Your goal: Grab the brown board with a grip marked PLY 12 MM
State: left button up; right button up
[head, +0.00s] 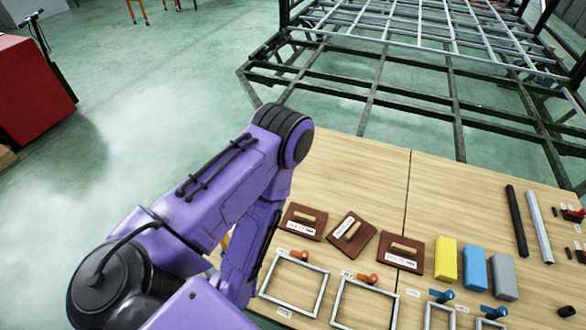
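Three brown boards with pale wooden grips lie on the wooden table. The left board (318,226) is beside my purple arm, the middle board (364,237) is turned at an angle, and the right board (416,254) is beside a yellow block. Each has a small white label, too small to read, so I cannot tell which is marked PLY 12 MM. My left arm comes in from the left, bends at a raised elbow and runs down over the table's left part. Its gripper does not show. My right gripper is out of view.
The table (365,165) is bare behind the boards. Yellow (446,260), blue (474,268) and grey (503,277) blocks stand at right. Metal frames (294,283) with orange or blue handles lie in front. Black (516,220) and grey (539,226) tubes lie farther right. A metal chassis (400,75) stands behind.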

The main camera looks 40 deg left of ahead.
aim_at(303, 221)
jog(key=u, duration=1.05)
jog(key=i, duration=0.4)
